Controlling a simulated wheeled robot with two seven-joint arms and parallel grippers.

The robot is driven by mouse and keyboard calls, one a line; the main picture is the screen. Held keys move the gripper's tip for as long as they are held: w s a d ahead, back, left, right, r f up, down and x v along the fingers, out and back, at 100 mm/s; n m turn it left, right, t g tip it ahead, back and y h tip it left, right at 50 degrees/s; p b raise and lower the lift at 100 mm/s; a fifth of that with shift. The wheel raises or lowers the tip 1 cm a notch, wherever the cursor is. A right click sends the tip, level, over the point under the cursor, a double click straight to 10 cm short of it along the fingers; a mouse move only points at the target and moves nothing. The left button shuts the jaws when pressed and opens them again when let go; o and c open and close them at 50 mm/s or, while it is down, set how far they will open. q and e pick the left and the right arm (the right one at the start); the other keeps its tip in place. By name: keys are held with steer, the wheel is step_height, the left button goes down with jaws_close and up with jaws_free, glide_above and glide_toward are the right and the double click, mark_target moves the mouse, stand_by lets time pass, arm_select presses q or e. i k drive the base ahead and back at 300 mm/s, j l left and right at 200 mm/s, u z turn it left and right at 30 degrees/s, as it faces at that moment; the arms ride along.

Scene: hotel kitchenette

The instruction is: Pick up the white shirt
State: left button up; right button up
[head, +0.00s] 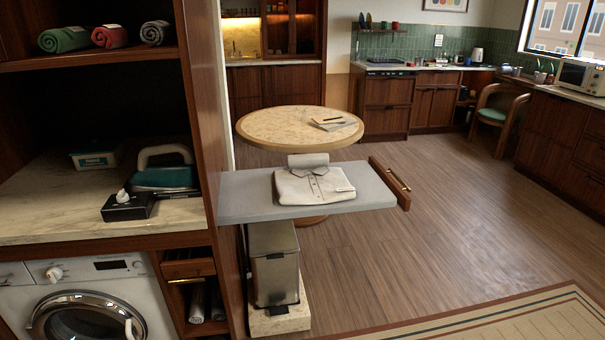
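A folded white shirt (313,185), off-white with a collar and a buttoned front, lies flat on a grey pull-out board (240,195) in the middle of the head view. Its collar points to the back, away from me. Neither of my grippers is in view, and nothing touches the shirt from above.
A dark wooden front with a handle (396,180) closes the board's right end. A round table (270,125) stands behind it. A metal bin (274,265) stands below. A tall cabinet with a washing machine (85,300) is at left. Open floor (430,230) lies right.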

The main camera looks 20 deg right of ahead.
mark_target(308, 180)
steer(key=l+u, duration=0.1)
steer(key=l, duration=0.85)
steer(key=i+l+u, duration=0.15)
steer(key=l, duration=0.75)
steer(key=l+u, duration=0.1)
steer(key=l, duration=0.85)
steer(key=k+l+u, duration=0.15)
steer(key=l, duration=0.75)
steer(key=l+u, duration=0.1)
steer(key=l, duration=0.85)
steer(key=k, duration=0.05)
